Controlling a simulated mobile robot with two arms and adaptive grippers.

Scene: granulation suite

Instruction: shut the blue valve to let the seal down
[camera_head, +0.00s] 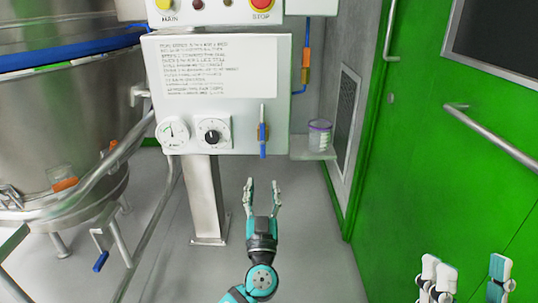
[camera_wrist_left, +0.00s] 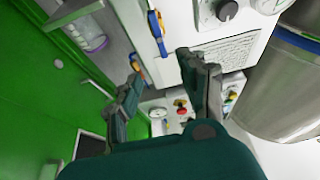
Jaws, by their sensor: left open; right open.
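A small valve with a blue handle (camera_head: 263,143) sits at the lower right of the white control panel (camera_head: 220,75). Its handle stands vertical, with a grey bar above it and an orange-brown body behind. It also shows in the left wrist view (camera_wrist_left: 155,24). My left gripper (camera_head: 262,185) is open and empty, below the valve in the head view and apart from it. In the left wrist view the open fingers (camera_wrist_left: 160,58) have the valve beyond their tips. My right gripper (camera_head: 465,268) is open and empty at the bottom right.
A pressure gauge (camera_head: 174,133) and black knob (camera_head: 213,131) are left of the valve. A lidded jar (camera_head: 319,135) stands on a shelf right of it. Another blue handle (camera_head: 101,261) is low by the steel vessel. A green door (camera_head: 450,140) bounds the right.

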